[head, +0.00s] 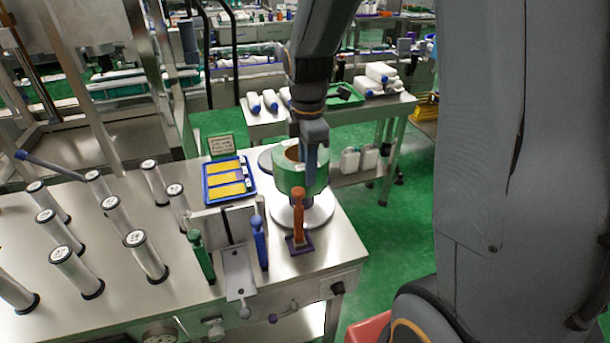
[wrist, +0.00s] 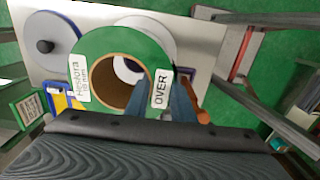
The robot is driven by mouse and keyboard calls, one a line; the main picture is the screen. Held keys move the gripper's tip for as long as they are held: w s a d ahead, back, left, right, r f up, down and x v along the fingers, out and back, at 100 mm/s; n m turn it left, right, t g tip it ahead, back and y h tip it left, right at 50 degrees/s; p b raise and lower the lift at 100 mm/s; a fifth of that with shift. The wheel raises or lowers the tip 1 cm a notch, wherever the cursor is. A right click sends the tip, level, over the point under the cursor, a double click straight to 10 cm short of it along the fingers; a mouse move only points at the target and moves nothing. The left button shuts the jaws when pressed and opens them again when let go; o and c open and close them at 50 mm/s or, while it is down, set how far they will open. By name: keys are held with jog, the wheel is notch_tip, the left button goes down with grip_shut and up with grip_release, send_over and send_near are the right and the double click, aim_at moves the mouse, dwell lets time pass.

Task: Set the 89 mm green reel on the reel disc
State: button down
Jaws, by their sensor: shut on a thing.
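The green reel (head: 290,178) is a thick ring with a brown core and white labels, one reading "OVER". My gripper (head: 313,158) is shut on the reel's wall and holds it over the right end of the steel bench. In the wrist view the reel (wrist: 112,42) faces the camera, with my gripper (wrist: 182,100) at its right side. A pale round disc (head: 318,217) lies below the reel, partly hidden by it; it also shows past the reel in the wrist view (wrist: 155,28). I cannot tell whether the reel touches it. A second disc with a dark hub (wrist: 42,45) lies beside it.
An orange-handled tool (head: 298,215) stands just in front of the pale disc. Blue (head: 259,242) and green (head: 201,256) handles stand further left. A blue tray (head: 206,193) with yellow pieces and several numbered clear cylinders (head: 145,254) occupy the bench's left side.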

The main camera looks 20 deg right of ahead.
aim_at(307, 193)
jog(key=shift+f+p, duration=0.8)
jog(key=shift+f, duration=3)
jog(key=shift+f, duration=0.15)
jog(key=c, duration=1.5)
grip_release()
jog(key=shift+c, duration=0.2)
notch_tip(307, 193, up, 12)
jog(key=b, duration=0.2)
jog(key=shift+b, duration=0.4)
